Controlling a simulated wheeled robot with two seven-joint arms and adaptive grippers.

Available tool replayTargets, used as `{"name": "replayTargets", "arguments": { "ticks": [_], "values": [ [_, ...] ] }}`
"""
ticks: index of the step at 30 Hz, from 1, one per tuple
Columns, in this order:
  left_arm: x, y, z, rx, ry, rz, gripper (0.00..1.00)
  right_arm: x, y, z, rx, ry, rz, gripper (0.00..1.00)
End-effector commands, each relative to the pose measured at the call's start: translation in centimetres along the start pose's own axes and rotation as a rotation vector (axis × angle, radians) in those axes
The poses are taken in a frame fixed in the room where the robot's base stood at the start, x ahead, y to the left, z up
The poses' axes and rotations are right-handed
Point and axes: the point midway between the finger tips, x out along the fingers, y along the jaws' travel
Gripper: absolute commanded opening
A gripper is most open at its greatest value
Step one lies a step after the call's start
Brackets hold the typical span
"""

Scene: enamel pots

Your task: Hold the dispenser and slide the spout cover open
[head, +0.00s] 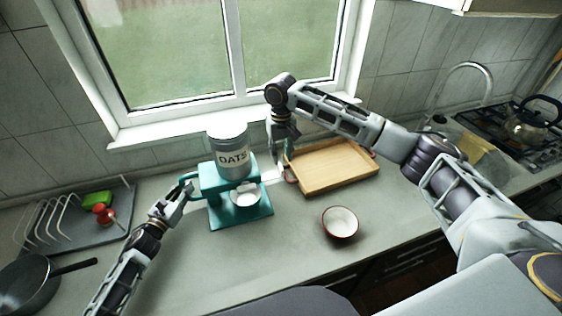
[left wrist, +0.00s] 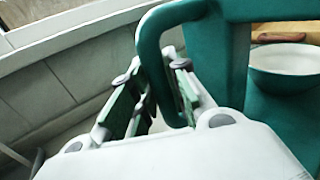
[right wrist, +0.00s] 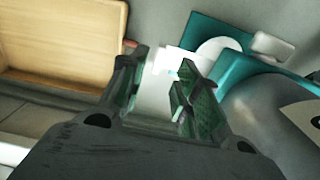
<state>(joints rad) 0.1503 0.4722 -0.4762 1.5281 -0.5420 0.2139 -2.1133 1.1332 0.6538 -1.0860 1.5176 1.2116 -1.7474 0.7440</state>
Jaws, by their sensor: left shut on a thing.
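The dispenser is a teal stand (head: 215,182) holding a grey canister (head: 228,140) marked OATS. A white bowl (head: 246,197) sits on its base under the canister. My left gripper (head: 184,190) is shut on the teal side handle (left wrist: 152,55), which passes between its fingers in the left wrist view. A white tab (head: 271,176), seemingly the spout cover, sticks out at the stand's right side. My right gripper (head: 277,168) points down by this tab, its fingers (right wrist: 163,90) apart. A pale piece shows between or just beyond them; I cannot tell if they touch it.
A wooden tray (head: 335,166) lies close to the right of my right gripper. A red-rimmed bowl (head: 340,222) stands in front of it. A dish rack (head: 75,217) and a dark pan (head: 28,283) are at the left. The front middle of the counter is clear.

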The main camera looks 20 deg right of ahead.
Motion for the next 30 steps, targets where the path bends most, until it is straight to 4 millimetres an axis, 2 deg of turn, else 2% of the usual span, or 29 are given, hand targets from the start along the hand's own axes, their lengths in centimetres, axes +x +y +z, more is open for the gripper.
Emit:
{"name": "replayTargets", "arguments": {
  "ticks": [6,12,26,27,30],
  "values": [
    [0.0,0.0,0.0,0.000,0.001,0.000,0.00,-3.1,-0.1,0.0,-0.001,0.002,-0.001,0.32],
    [0.0,0.0,0.0,0.000,0.001,0.001,0.00,-4.6,0.0,0.0,0.000,0.001,0.000,0.32],
    [0.0,0.0,0.0,0.000,0.001,0.000,0.00,-4.9,0.0,0.0,0.000,0.000,0.000,0.32],
    [0.0,0.0,0.0,0.000,0.001,0.000,0.18,-4.9,0.0,0.0,0.000,0.000,0.000,0.32],
    [0.0,0.0,0.0,0.000,0.001,0.000,0.31,-4.9,0.0,0.0,0.000,0.000,0.000,0.32]
  ]
}}
